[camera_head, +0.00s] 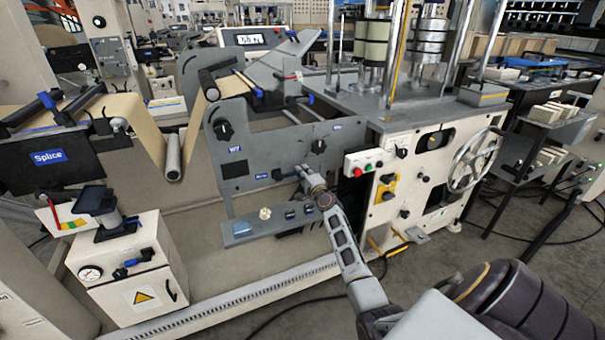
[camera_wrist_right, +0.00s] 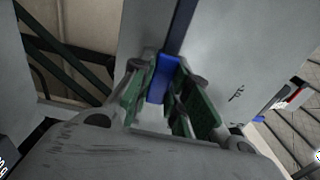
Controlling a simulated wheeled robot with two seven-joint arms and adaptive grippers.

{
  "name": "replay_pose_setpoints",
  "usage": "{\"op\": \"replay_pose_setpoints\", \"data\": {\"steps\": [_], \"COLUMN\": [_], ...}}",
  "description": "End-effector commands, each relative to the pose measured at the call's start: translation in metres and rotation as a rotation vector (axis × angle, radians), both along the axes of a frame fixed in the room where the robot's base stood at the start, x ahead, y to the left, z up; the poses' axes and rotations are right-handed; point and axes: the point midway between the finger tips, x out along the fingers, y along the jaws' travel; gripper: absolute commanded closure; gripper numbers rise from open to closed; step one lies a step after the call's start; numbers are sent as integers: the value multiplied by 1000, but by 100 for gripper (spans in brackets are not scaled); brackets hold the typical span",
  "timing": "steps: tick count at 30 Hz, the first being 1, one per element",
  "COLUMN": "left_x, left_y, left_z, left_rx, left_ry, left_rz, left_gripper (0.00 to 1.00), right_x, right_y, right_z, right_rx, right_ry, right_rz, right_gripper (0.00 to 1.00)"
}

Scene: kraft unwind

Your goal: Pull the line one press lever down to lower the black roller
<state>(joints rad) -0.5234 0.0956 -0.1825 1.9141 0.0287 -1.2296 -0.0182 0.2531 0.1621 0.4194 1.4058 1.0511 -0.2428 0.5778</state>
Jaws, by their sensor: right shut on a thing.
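My right gripper (camera_head: 305,175) reaches to the grey side plate of the machine, below a black knob. In the right wrist view, its green-padded fingers (camera_wrist_right: 164,100) are closed around the blue grip of a lever (camera_wrist_right: 161,78). The lever's dark bar runs upward from the grip along a grey plate. In the head view the gripper covers the grip. A black roller (camera_head: 208,84) sits at the upper left of the grey plate, beside the brown kraft web. I cannot tell whether this lever moves that roller. My left gripper is out of view.
A handwheel (camera_head: 474,160) stands further right. A cream cabinet with a gauge (camera_head: 127,265) stands at the lower left.

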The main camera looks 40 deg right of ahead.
Motion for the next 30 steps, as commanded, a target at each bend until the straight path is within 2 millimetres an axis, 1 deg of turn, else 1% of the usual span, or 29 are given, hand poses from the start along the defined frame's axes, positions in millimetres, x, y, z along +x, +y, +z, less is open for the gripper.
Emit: {"op": "replay_pose_setpoints", "data": {"steps": [12, 13, 18, 30], "left_x": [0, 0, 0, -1], "left_y": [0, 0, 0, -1], "left_z": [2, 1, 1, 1], "left_rx": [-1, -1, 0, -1], "left_ry": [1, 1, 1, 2], "left_rz": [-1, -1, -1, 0], "left_gripper": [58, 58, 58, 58], "right_x": [0, 0, 0, -1], "right_y": [0, 0, 0, 0], "right_z": [-2, -2, -2, -2], "right_rx": [19, 19, 16, 13], "right_ry": [-2, -2, -2, -2], "right_rz": [-1, -1, -1, 0], "right_gripper": [100, 81, 61, 61]}}
